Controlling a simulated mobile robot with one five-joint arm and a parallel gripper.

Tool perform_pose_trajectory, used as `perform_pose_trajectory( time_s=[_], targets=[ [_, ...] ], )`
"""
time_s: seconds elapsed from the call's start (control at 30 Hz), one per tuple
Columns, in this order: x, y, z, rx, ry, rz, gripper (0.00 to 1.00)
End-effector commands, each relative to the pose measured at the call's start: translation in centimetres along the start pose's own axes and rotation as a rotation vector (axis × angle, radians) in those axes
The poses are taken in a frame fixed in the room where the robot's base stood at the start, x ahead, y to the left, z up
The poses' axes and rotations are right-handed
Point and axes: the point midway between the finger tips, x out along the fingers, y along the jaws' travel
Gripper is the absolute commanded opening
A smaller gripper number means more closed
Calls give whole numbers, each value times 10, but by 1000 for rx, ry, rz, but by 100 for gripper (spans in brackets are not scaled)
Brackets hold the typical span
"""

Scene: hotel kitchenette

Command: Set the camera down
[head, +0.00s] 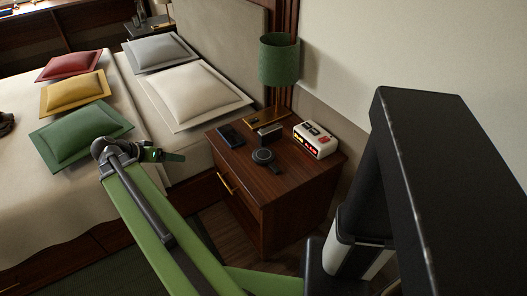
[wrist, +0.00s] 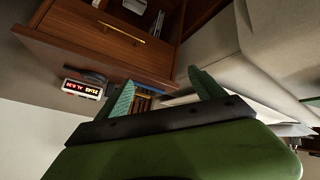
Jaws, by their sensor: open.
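A small dark box-shaped object that looks like the camera (head: 270,132) rests on the nightstand (head: 293,170), in front of the lamp. My gripper (head: 174,155) is open over the bed's near edge, left of the nightstand and apart from the camera. In the wrist view, my gripper (wrist: 160,84) shows two green fingers spread apart, with nothing held between them. The nightstand's drawer front (wrist: 105,38) is beyond the fingers there. I cannot make out the camera clearly in the wrist view.
The nightstand also bears a green-shaded lamp (head: 279,62), a dark phone (head: 230,135), a round dark watch-like item (head: 263,156) and a lit alarm clock (head: 315,141). The bed (head: 60,205) with several cushions lies left. Bare top remains near the nightstand's front edge.

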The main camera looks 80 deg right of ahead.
Motion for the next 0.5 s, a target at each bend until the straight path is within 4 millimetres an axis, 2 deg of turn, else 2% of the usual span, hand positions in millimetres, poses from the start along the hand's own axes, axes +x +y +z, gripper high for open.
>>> perform_pose_trajectory(
  time_s=[0.03,0.1,0.2,0.33,0.5],
  targets=[
    [52,29,-17,152,51,87,78],
    [91,76,-47,339,138,187,78],
    [124,128,-75,521,242,284,78],
    [139,162,-91,627,316,339,78],
    [143,169,-95,645,328,345,78]
  ],
)
